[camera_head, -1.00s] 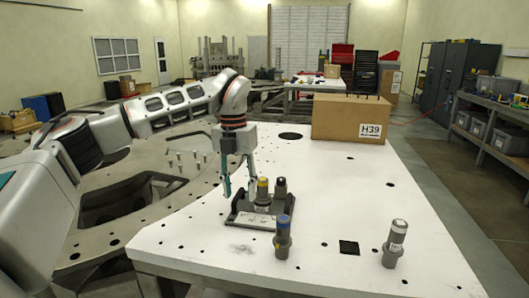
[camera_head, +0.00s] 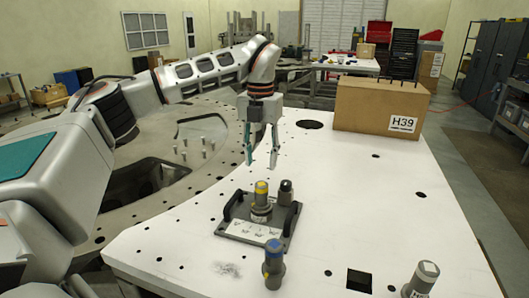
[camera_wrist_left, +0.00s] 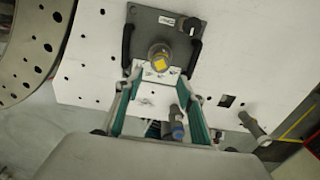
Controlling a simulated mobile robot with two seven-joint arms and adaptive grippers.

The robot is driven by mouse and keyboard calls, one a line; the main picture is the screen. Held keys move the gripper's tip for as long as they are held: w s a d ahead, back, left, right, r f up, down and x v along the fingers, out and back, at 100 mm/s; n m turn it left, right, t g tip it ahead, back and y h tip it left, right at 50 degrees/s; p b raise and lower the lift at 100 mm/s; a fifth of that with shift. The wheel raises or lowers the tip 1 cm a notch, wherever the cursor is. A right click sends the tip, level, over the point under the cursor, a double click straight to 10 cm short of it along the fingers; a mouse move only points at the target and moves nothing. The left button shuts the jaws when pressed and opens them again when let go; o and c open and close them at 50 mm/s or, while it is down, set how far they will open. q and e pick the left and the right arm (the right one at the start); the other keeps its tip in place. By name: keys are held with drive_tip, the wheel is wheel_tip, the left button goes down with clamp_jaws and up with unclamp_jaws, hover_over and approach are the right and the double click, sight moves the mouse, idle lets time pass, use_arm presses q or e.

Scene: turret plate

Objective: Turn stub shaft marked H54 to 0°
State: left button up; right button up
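A dark fixture plate (camera_head: 235,230) with two black handles and a white label strip lies on the white table. A yellow-topped stub shaft (camera_head: 261,200) and a dark-topped shaft (camera_head: 285,193) stand upright in it. A blue-topped shaft (camera_head: 274,264) stands in front, and a grey-topped shaft (camera_head: 421,279) at the right. I cannot read H54 on any of them. My left gripper (camera_head: 261,158) is open and empty, raised above and behind the plate in the head view. In the left wrist view, the yellow-topped shaft (camera_wrist_left: 159,60) shows ahead between the fingers. My right gripper is out of view.
A cardboard box marked H39 (camera_head: 381,106) stands at the table's back right. The white table (camera_head: 370,205) has several small holes and a dark square opening (camera_head: 359,281). A grey ring-shaped structure (camera_head: 120,215) adjoins its left. The table's middle right is clear.

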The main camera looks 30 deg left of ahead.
sight(261, 184)
use_arm(q)
drive_tip(key=shift+f, duration=2.05)
drive_tip(key=shift+w+f, duration=0.1)
drive_tip(key=shift+f, duration=0.7)
drive_tip(key=shift+f+b, duration=0.45)
drive_tip(key=shift+f, duration=0.85)
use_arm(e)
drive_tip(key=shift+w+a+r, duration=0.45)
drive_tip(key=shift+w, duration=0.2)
use_arm(q)
drive_tip(key=c, duration=0.8)
drive_tip(key=shift+c, duration=0.2)
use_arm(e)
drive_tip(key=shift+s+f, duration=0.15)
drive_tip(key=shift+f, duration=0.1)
